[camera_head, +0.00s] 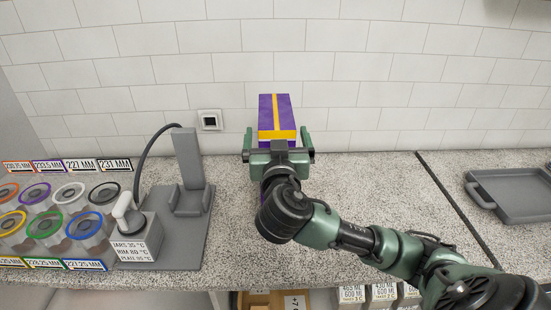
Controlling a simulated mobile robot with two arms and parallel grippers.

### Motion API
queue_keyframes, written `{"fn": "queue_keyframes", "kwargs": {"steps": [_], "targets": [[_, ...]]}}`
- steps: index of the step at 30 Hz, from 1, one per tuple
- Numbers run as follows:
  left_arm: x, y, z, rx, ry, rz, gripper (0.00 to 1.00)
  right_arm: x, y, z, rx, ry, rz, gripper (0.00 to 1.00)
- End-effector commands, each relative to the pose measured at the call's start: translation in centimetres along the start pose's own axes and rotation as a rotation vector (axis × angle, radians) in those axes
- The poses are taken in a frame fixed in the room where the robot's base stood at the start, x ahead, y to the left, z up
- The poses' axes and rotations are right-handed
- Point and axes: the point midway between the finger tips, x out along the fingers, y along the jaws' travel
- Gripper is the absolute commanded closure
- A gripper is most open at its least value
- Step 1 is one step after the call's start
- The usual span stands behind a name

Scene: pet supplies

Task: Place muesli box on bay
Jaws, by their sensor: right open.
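The muesli box, seemingly the purple box with a yellow stripe (284,112), stands on the speckled counter (350,200) close to the tiled wall. My right gripper (278,142) is at the near side of the box, open, with one finger to the left and one to the right of it. Whether the fingers touch the box I cannot tell. The gripper body hides the lower front of the box. I cannot tell for sure which part is the bay. My left gripper is not in view.
A grey stand with a hose and a labelled unit (188,170) is left of the box. Several colour-ringed containers (45,225) fill the far left. A grey tray (515,190) lies at the right, beyond a dark seam. Counter between box and seam is mostly clear.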

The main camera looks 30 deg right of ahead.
Motion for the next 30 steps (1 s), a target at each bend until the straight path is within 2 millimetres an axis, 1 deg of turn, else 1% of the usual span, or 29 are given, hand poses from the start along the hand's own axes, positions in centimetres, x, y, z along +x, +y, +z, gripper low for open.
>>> {"fn": "queue_keyframes", "kwargs": {"steps": [3, 8, 11, 14, 18, 21, 27, 29, 30], "targets": [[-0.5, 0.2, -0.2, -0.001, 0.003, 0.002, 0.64, 0.9, 0.0, -0.5, 0.001, 0.008, 0.003, 0.0], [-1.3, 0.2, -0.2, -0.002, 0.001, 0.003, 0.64, 2.7, 0.1, -0.5, 0.0, 0.006, 0.004, 0.0], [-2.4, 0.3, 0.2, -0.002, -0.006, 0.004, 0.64, 4.0, 0.1, -0.7, -0.001, 0.006, 0.004, 0.0], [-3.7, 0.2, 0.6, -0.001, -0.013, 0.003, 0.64, 5.6, 0.1, -0.9, -0.002, 0.006, 0.005, 0.0], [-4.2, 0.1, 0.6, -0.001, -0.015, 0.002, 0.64, 7.3, 0.1, -0.5, 0.001, 0.005, 0.004, 0.0], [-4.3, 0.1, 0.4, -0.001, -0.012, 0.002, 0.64, 7.8, 0.1, -0.2, 0.002, 0.004, 0.003, 0.0], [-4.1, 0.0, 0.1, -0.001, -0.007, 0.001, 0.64, 7.8, 0.1, -0.1, 0.003, 0.004, 0.002, 0.0], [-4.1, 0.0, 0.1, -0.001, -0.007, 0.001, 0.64, 7.8, 0.1, -0.1, 0.003, 0.004, 0.002, 0.17], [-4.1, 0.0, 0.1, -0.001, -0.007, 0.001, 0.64, 7.8, 0.1, -0.1, 0.003, 0.004, 0.002, 0.28]]}}
